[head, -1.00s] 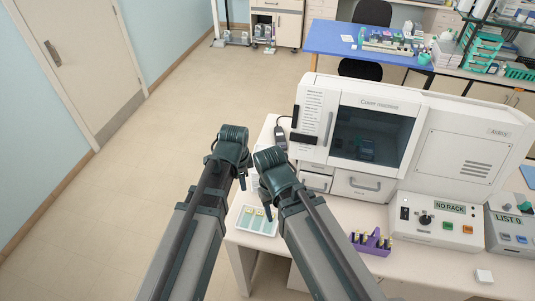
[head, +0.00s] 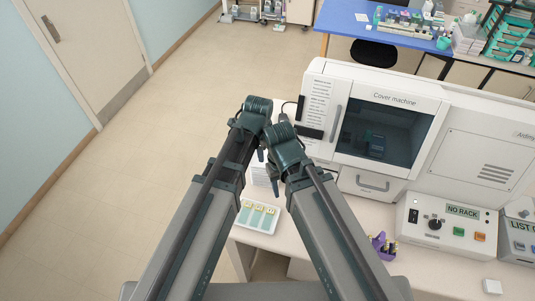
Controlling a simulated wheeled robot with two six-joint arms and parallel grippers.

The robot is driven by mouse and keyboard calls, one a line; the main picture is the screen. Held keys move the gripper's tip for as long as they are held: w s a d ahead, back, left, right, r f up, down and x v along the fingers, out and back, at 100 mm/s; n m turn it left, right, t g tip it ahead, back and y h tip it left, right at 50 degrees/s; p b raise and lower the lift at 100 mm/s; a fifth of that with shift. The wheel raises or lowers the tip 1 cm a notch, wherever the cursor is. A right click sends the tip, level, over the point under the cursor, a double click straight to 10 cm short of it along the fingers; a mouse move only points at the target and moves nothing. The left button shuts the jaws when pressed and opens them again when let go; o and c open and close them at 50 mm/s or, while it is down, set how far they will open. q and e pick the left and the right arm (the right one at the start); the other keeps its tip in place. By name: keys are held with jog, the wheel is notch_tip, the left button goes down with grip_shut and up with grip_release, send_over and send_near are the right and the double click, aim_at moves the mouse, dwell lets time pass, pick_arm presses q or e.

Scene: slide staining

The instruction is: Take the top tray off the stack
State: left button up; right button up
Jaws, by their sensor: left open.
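A pale tray (head: 246,221) with green strips and yellowish labels lies on the front left of the white bench. A white object with layered edges (head: 262,176) shows in the gap between my arms, behind that tray. My arms hide most of it, so I cannot tell whether it is the stack. My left gripper (head: 261,155) is open above the bench's left end, apart from the tray. My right gripper (head: 276,187) is close beside it on the right, and its fingers are too hidden to judge.
The cover machine (head: 385,98) stands on the bench just right of my arms. A purple holder (head: 379,246) with yellow-topped items, a control box marked NO RACK (head: 446,225) and a small white block (head: 492,286) are further right. Open floor lies left.

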pick_arm(q)
notch_tip(320, 180, down, 7)
jog(key=w+b, duration=0.1)
jog(key=b, duration=0.5)
jog(key=shift+w, duration=0.15)
jog(key=shift+d, duration=0.1)
jog(key=f+b, duration=0.1)
jog(key=w+f+b, duration=0.1)
jog(key=f+b, duration=0.3)
jog(key=shift+w+d+f, duration=0.1)
jog(key=shift+w+d, duration=0.1)
jog(key=shift+d, duration=0.05)
jog(key=shift+c, duration=0.3)
jog(key=shift+s, duration=0.1)
grip_shut()
dwell(0.5)
